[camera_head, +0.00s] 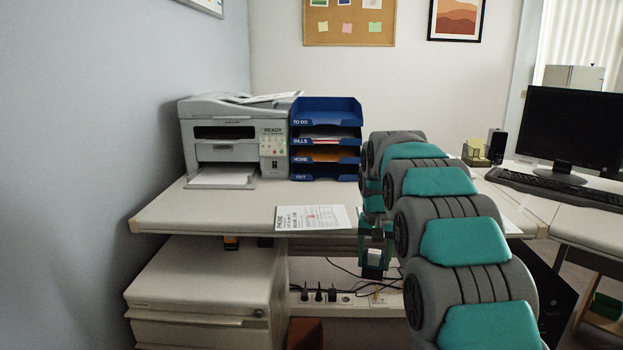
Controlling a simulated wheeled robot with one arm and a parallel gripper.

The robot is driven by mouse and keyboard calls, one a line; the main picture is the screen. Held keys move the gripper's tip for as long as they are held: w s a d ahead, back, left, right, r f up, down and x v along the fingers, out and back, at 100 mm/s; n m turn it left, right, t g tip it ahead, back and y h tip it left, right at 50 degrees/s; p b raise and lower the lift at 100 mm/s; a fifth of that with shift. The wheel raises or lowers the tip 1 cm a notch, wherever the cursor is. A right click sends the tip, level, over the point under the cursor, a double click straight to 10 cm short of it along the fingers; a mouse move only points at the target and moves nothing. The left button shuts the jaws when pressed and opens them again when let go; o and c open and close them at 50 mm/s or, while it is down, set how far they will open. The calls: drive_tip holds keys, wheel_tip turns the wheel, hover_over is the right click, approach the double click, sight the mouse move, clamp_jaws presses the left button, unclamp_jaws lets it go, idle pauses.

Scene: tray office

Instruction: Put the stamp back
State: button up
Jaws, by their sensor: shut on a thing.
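My gripper (376,246) hangs just in front of the desk's front edge, right of a printed sheet. It is shut on a small dark block with a pale face (374,258), which seems to be the stamp. The block is held apart from the desk, at about or below the level of its top. My own arm covers much of the desk to the right, and the far side of the block is hidden. I cannot make out a resting place for the stamp in this view.
The printed sheet (317,218) lies at the desk's (220,209) front edge. A printer (222,137) and a blue letter tray (329,115) stand behind. A drawer cabinet (205,280) is below left, a power strip (345,298) below. Monitor (570,128) and keyboard (555,185) are right.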

drive_tip(key=s+f+n, duration=0.1)
drive_tip(key=s+f, duration=0.3)
drive_tip(key=f, duration=0.4)
drive_tip(key=s+f+n, duration=0.2)
drive_tip(key=s+f, duration=0.2)
drive_tip(key=f, duration=0.5)
drive_tip(key=shift+s, duration=0.15)
